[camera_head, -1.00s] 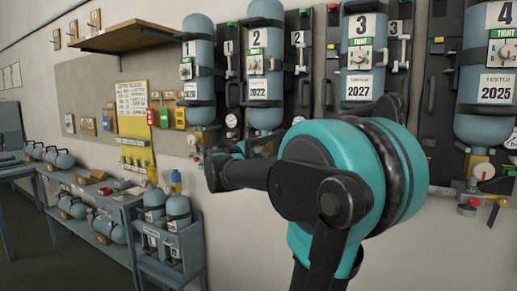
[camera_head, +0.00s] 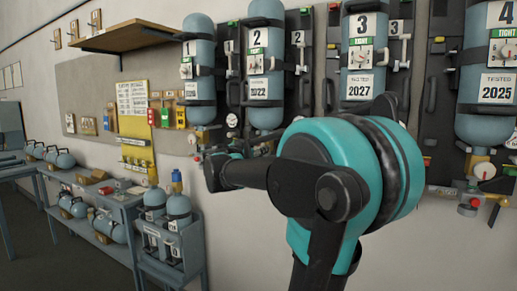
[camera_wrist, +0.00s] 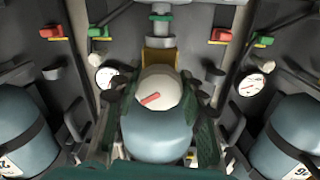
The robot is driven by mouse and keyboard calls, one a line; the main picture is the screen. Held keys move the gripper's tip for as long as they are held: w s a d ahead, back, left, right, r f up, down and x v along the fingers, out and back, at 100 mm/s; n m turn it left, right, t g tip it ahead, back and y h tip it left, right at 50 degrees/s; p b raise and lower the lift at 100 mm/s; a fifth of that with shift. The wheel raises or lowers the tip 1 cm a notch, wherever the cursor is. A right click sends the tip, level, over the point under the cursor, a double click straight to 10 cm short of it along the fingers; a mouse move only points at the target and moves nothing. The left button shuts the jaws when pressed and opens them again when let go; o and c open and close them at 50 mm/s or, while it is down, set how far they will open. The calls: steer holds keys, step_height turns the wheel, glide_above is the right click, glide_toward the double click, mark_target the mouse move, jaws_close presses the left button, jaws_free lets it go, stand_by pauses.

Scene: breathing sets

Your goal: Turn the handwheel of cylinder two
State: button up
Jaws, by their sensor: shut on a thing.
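Cylinder two (camera_head: 265,105) is a blue-grey bottle strapped to its black wall panel, with a "2" label and a green "TIGHT" tag. Its lower valve is hidden behind my arm in the head view. In the wrist view, a cream round handwheel (camera_wrist: 161,93) with a red mark sits between a brass valve block (camera_wrist: 158,56) and a blue-grey cylinder body (camera_wrist: 158,135). My gripper (camera_wrist: 160,103) is shut on this handwheel, one dark green finger on each side.
Cylinders one (camera_head: 200,75), three (camera_head: 361,80) and four (camera_head: 484,110) hang beside it. Pressure gauges (camera_wrist: 105,77) and red and green levers (camera_wrist: 221,35) flank the valve. A shelf (camera_head: 130,37) and a rack with small cylinders (camera_head: 168,240) are at the left.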

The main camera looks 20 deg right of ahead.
steer(key=m, duration=1.3)
steer(key=shift+a, duration=0.1)
steer(key=shift+m, duration=0.5)
steer(key=shift+w, duration=0.1)
steer(key=o, duration=1.2)
steer(key=shift+r, duration=0.1)
steer(key=shift+c, duration=0.2)
steer(key=v, duration=1.2)
steer(key=shift+r, duration=0.1)
